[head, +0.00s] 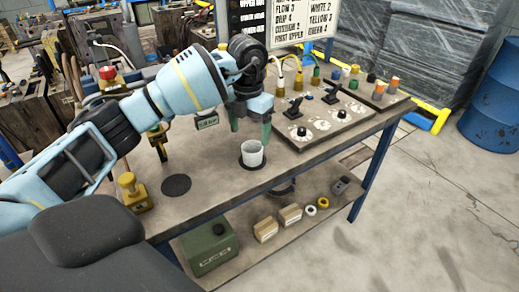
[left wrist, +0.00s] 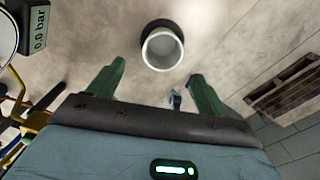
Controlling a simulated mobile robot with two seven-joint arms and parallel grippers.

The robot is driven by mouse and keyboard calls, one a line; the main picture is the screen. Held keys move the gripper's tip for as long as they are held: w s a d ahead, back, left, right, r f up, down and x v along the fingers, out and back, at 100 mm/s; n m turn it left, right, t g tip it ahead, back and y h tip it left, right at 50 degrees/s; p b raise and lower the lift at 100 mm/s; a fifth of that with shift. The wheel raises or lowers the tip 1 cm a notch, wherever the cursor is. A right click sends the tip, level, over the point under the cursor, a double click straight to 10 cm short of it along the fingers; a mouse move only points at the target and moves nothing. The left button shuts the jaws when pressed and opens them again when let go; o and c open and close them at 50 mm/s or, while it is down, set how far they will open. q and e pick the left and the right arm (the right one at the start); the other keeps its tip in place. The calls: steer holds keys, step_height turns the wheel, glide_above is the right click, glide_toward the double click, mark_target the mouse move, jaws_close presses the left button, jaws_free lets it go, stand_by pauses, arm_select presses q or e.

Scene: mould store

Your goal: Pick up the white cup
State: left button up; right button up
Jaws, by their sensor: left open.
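The white cup (head: 252,153) stands upright on a dark round mat (head: 245,165) near the front edge of the bench. In the left wrist view the cup (left wrist: 162,48) shows from above, beyond the fingertips and between their lines. My left gripper (head: 250,128) is just behind and above the cup in the head view, with its green fingers apart. In the left wrist view the two fingers (left wrist: 160,80) are spread with nothing between them. My right gripper is not in view.
Left of the cup on the bench (head: 215,180) lie an empty dark round mat (head: 176,185) and a yellow fitting (head: 133,193). A control panel (head: 322,122) with knobs stands to the right. A lower shelf holds a green box (head: 208,248). A blue barrel (head: 494,105) stands at far right.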

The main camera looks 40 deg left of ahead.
mark_target(252, 150)
arm_select(q)
steer(key=shift+w+f, duration=0.15)
steer(key=shift+f, duration=0.45)
steer(key=shift+w+f, duration=0.15)
steer(key=shift+f, duration=0.4)
steer(key=shift+w+f, duration=0.1)
steer(key=shift+f, duration=0.15)
steer(key=shift+d+f, duration=0.1)
steer(key=shift+f, duration=2.4)
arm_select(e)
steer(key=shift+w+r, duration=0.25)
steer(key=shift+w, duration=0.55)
arm_select(q)
steer(key=shift+c, duration=0.4)
steer(key=c, duration=1)
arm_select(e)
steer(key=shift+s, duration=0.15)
